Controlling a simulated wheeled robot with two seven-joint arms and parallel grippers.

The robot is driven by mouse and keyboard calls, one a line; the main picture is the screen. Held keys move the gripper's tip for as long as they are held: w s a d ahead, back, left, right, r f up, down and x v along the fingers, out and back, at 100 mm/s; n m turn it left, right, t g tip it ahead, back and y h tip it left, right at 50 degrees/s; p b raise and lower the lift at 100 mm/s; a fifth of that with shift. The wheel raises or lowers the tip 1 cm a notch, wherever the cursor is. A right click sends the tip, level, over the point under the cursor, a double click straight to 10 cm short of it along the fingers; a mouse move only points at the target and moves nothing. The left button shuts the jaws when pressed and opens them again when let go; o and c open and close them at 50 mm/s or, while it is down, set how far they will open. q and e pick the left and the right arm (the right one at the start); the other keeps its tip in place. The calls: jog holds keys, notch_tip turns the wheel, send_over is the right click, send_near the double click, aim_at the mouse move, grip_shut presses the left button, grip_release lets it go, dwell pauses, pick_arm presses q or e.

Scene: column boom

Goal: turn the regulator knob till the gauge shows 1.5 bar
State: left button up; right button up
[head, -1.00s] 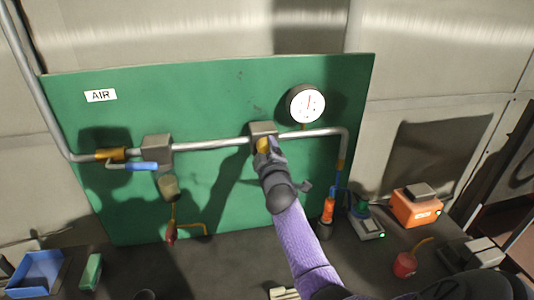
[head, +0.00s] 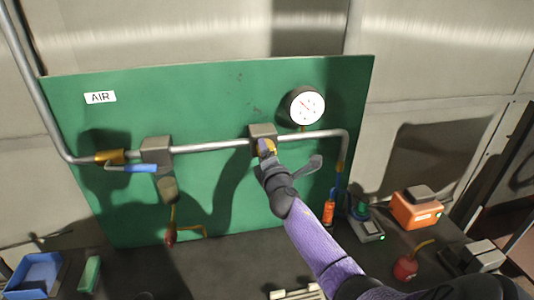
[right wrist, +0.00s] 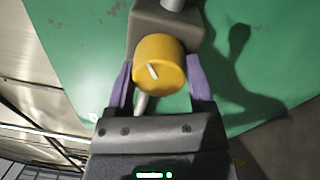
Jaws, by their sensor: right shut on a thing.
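The regulator is a grey block (head: 263,131) on the pipe across the green panel, with a yellow knob (head: 266,148) below it. The knob (right wrist: 160,66) fills the middle of the right wrist view and bears a white mark, slanted. My right gripper (right wrist: 160,88) is shut on the knob, one purple finger on each side; in the head view the gripper (head: 266,152) partly covers it. The round white gauge (head: 306,106) is at the panel's upper right. Its red needle slants from upper left to lower right; its figures are too small to read. My left gripper is not in view.
A blue-handled valve (head: 141,168) sits on the pipe (head: 210,146) at the left. On the bench stand a blue bin (head: 37,272), an orange box (head: 416,208), a grey device (head: 367,229) and a red can (head: 405,267). The panel around the knob is mostly clear.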

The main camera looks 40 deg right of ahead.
jog(key=shift+n, duration=0.9)
jog(key=o, duration=1.2)
jog(key=shift+o, duration=0.2)
jog(key=v, duration=1)
jog(key=shift+p, duration=0.4)
